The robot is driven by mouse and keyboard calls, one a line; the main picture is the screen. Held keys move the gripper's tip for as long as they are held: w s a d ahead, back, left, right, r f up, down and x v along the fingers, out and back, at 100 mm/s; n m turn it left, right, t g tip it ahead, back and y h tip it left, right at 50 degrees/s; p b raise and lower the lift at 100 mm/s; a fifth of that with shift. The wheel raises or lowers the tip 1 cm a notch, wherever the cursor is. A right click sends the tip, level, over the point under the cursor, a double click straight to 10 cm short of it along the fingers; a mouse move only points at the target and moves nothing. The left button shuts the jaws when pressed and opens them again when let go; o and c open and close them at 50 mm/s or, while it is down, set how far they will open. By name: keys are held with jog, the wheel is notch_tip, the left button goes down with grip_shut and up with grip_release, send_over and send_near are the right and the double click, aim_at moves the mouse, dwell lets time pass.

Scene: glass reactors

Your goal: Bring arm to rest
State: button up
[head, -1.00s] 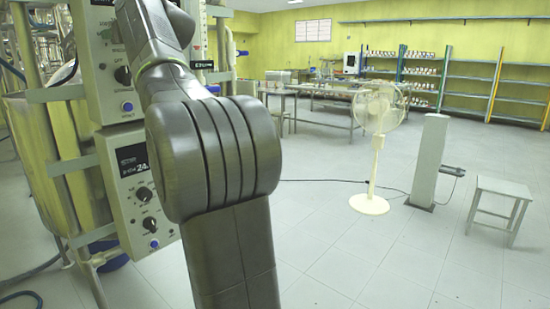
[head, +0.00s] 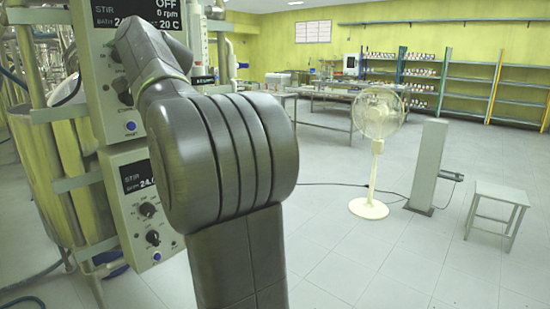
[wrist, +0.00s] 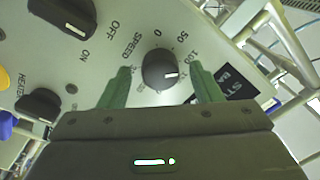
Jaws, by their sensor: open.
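My gripper (wrist: 158,84) shows in the wrist view with its two green fingers apart and nothing held between them. Beyond and between the fingertips is the black speed knob (wrist: 160,69) on a pale control panel (wrist: 130,30). I cannot tell how far the fingers are from the knob, but they do not visibly grip it. In the head view my arm reaches forward to the control boxes at the left, and it hides my gripper there. The upper control box (head: 103,50) has a display reading OFF, 0 rpm and 20 C.
A lower control box (head: 135,215) and metal reactor vessels (head: 75,150) stand close at the left. A white fan (head: 378,120), a grey pillar (head: 428,165) and a stool (head: 500,200) stand to the right. Open tiled floor lies between.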

jog(key=shift+m+p, duration=0.6)
jog(key=shift+m, duration=0.6)
